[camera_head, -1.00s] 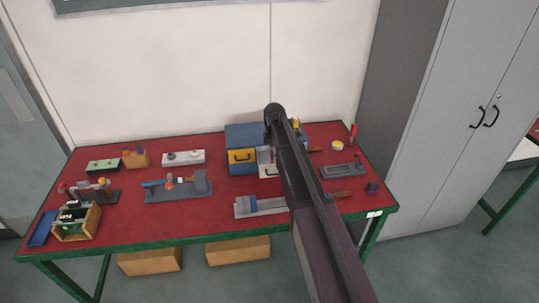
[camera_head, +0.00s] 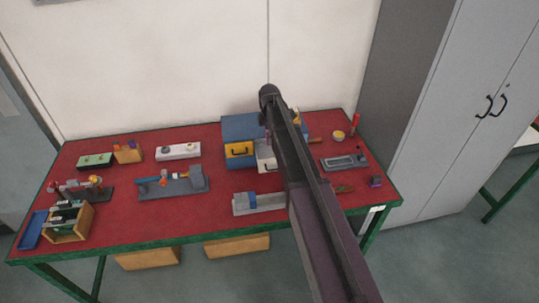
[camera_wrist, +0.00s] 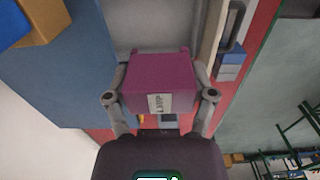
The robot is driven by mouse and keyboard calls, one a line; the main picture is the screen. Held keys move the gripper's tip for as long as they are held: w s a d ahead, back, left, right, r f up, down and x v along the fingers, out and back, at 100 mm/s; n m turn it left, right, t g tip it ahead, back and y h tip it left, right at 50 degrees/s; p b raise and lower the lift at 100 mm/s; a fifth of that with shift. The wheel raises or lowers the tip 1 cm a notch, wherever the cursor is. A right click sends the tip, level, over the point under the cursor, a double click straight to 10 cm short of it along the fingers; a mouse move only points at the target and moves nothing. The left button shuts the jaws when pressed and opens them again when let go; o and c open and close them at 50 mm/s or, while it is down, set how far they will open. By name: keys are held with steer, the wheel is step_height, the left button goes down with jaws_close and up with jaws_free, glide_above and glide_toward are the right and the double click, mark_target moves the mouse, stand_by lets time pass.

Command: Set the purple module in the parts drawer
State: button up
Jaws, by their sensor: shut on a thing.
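The purple module (camera_wrist: 160,84), a box with a white label, is between the two fingers of my gripper (camera_wrist: 160,78) in the wrist view. My gripper is shut on it. The parts drawer (camera_wrist: 150,22) shows as a pale grey tray past the module, with its handle (camera_wrist: 234,22) to the right. In the head view the pulled-out pale drawer (camera_head: 264,155) stands at the front of the blue cabinet (camera_head: 240,127), partly hidden by my arm. My gripper and the module are hidden there. I cannot tell the module's height above the drawer.
A yellow drawer front (camera_head: 238,151) is left of the pale drawer. A grey fixture with a blue block (camera_head: 245,199) lies in front. A grey locker (camera_head: 460,110) stands beyond.

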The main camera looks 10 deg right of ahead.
steer(key=shift+f, duration=0.1)
step_height(320, 180, down, 6)
steer(key=b, duration=0.6)
stand_by(0.3)
steer(key=shift+f+b, duration=1.9)
steer(key=shift+b, duration=0.15)
steer(key=shift+f, duration=0.15)
steer(key=o, duration=1.3)
steer(key=shift+c, duration=0.2)
steer(key=shift+r, duration=0.25)
step_height(320, 180, up, 12)
steer(key=p, duration=1.2)
